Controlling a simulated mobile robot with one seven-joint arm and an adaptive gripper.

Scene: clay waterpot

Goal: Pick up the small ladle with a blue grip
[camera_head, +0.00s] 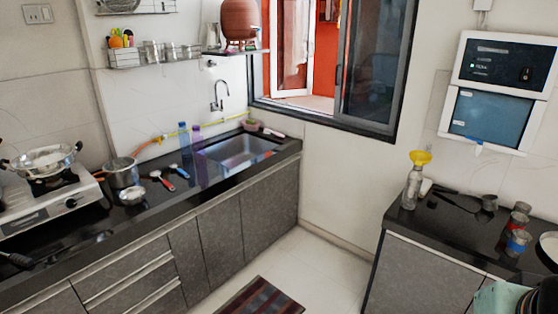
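A small utensil with a blue grip (180,172) lies on the dark counter on the left, a little left of the sink. It looks like the small ladle, but its head is too small to make out clearly. A similar utensil with a red grip (164,182) lies close to its left, nearer the front edge. My gripper's fingers do not show in this view.
A steel pot (123,174) and a small bowl (132,193) stand left of the utensils. Blue and purple bottles (185,140) stand behind, near the sink (240,151). A striped mat (262,299) lies on the open floor. Another counter (450,222) stands at right.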

